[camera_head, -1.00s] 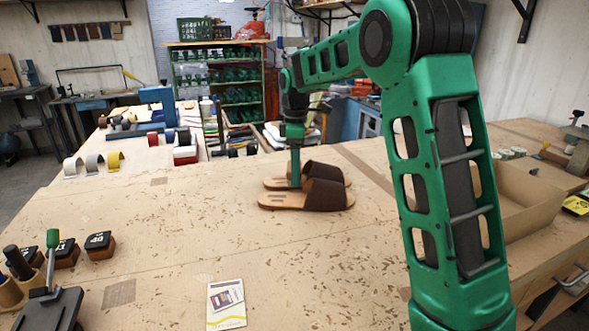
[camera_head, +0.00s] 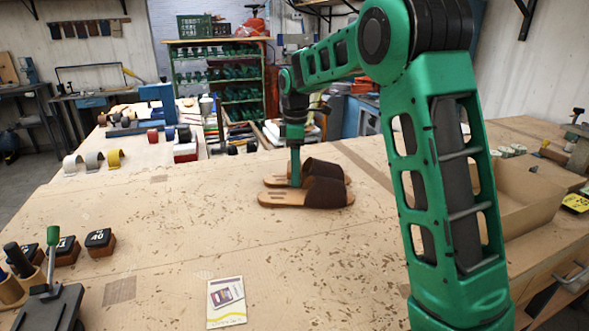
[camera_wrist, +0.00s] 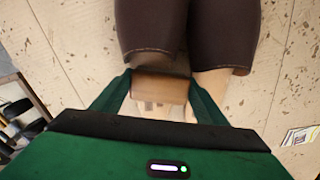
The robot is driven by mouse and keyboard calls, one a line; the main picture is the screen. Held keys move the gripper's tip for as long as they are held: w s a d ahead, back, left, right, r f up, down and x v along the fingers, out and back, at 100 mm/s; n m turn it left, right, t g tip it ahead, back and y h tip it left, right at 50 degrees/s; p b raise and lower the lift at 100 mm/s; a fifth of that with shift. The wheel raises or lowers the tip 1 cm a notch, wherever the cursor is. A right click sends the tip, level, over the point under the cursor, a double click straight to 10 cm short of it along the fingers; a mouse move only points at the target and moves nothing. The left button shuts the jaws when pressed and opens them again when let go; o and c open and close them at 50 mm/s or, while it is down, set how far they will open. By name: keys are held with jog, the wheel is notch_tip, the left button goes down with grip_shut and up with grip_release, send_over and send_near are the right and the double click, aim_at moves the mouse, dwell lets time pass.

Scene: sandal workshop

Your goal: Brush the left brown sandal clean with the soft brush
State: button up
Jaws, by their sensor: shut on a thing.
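Two brown sandals lie side by side on the bench, dark straps to the right in the head view. The left sandal (camera_head: 327,169) is the far one, and the near one (camera_head: 322,194) partly covers it. In the wrist view the left sandal's strap (camera_wrist: 151,30) and the other strap (camera_wrist: 224,35) are at the top. My gripper (camera_head: 295,182) points down over the left sandal's open sole. In the wrist view it is shut on a brown block, the soft brush (camera_wrist: 160,87), just below the left strap. The bristles are hidden, so I cannot tell whether they touch the sole.
The wooden bench (camera_head: 190,230) is strewn with dark flecks and clear around the sandals. A printed card (camera_head: 226,302) lies at the front. Dark numbered blocks (camera_head: 100,242) and a green-handled tool (camera_head: 53,250) are at the left. A cardboard box (camera_head: 525,195) stands at the right.

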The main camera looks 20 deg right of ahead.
jog(key=shift+w, duration=0.15)
jog(key=shift+w+d, duration=0.25)
jog(key=shift+w, duration=0.85)
jog(key=shift+s, duration=0.15)
jog(key=shift+s+a, duration=0.25)
jog(key=shift+s, duration=0.9)
jog(key=shift+w, duration=0.2)
jog(key=shift+w+d, duration=0.25)
jog(key=shift+w, duration=0.85)
jog(key=shift+s+a+f, duration=0.1)
jog(key=shift+s+a, duration=0.05)
jog(key=shift+s, duration=0.5)
jog(key=shift+s+a, duration=0.1)
jog(key=shift+s, duration=0.55)
